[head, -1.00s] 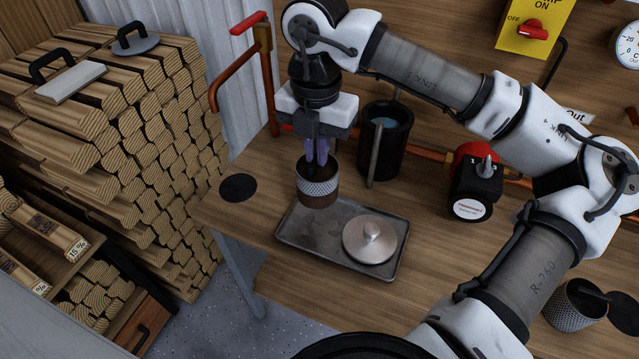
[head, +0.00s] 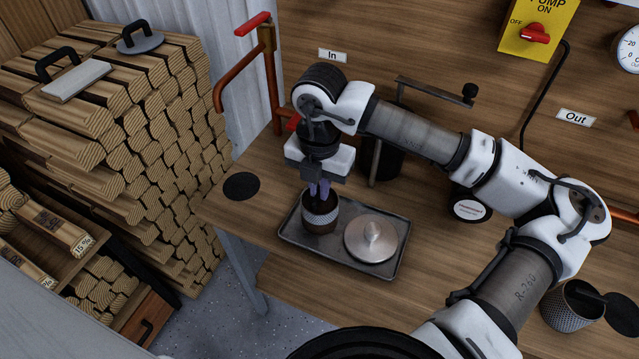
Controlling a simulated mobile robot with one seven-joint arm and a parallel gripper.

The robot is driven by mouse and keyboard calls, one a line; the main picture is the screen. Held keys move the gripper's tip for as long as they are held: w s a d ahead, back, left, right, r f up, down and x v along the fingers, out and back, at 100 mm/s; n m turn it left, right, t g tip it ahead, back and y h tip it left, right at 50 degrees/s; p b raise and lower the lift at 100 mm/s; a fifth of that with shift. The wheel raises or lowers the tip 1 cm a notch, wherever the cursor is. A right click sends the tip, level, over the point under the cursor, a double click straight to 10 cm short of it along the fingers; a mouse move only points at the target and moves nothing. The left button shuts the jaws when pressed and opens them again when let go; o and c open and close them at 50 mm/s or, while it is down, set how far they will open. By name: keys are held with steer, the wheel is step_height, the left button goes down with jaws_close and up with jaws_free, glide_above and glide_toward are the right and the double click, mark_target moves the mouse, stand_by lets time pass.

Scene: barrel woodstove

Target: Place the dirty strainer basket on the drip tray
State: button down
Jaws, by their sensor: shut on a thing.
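The dirty strainer basket (head: 320,220) is a small brown-rimmed cup with a grey mesh band, upright at the left part of the drip tray (head: 337,262). My gripper (head: 319,190) is above it, fingers pointing down and shut on its rim. The basket looks to be at or very near the tray's surface; I cannot tell whether its base touches. The drip tray is a shallow grey metal rectangle on the wooden bench. A round metal lid with a knob (head: 372,241) lies on the tray's right part, beside the basket.
A dark cylindrical housing (head: 383,160) stands behind my gripper, partly hidden by my arm. A black disc (head: 241,186) lies left of the tray. Another mesh basket (head: 570,308) stands at the lower right. Stacked firewood (head: 150,140) fills the left.

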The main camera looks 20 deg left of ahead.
steer(key=c, duration=1.5)
jaws_free()
steer(key=shift+c, duration=0.2)
steer(key=shift+r, duration=0.1)
step_height(320, 180, up, 12)
steer(key=b, duration=0.1)
